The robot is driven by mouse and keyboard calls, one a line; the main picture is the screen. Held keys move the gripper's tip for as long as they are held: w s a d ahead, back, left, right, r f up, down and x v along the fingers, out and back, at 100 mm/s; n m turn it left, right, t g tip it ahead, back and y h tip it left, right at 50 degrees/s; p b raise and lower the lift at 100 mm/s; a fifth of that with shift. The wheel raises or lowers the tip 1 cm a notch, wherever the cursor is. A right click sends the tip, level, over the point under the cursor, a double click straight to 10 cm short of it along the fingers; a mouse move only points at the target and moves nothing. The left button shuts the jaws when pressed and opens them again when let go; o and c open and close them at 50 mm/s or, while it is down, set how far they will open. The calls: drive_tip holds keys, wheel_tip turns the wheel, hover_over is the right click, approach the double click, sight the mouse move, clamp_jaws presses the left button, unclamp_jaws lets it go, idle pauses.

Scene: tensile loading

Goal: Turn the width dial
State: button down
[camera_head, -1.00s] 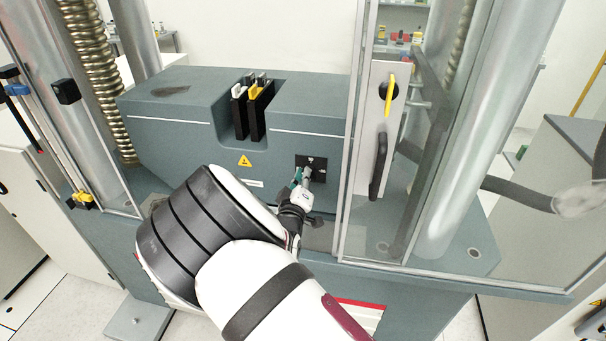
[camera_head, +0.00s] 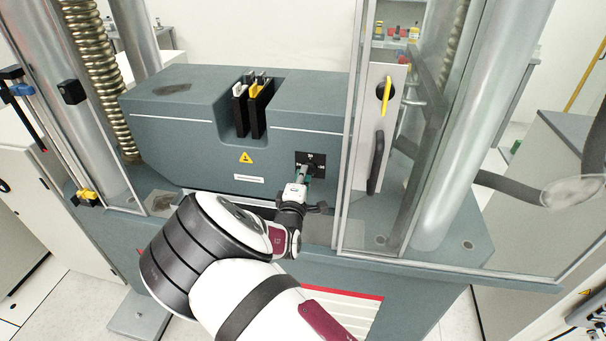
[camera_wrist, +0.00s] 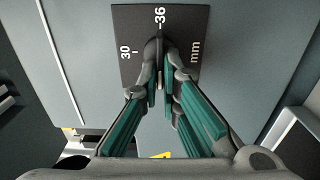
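The width dial is a small grey knob (camera_wrist: 154,48) on a black plate (camera_wrist: 188,22) marked "30", "-36" and "mm". In the head view the black plate (camera_head: 315,158) sits on the front of the grey-green machine block. My gripper (camera_head: 305,176) reaches to the plate from below, and its fingertips partly hide the knob there. In the wrist view my gripper's fingers (camera_wrist: 160,77), with teal pads, close in on both sides of the knob and appear to grip it. The exact contact is hard to see.
A clear guard door with a black handle (camera_head: 376,163) stands just right of the dial. A yellow warning label (camera_head: 246,157) is to the left. Black holders with a yellow part (camera_head: 256,91) sit in the block's notch. A metal column (camera_head: 453,130) rises at right.

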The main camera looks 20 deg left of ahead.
drive_tip(key=shift+f, duration=0.1)
idle(0.3)
drive_tip(key=c, duration=1.8)
unclamp_jaws()
drive_tip(key=shift+s, duration=0.1)
drive_tip(key=v, duration=1.2)
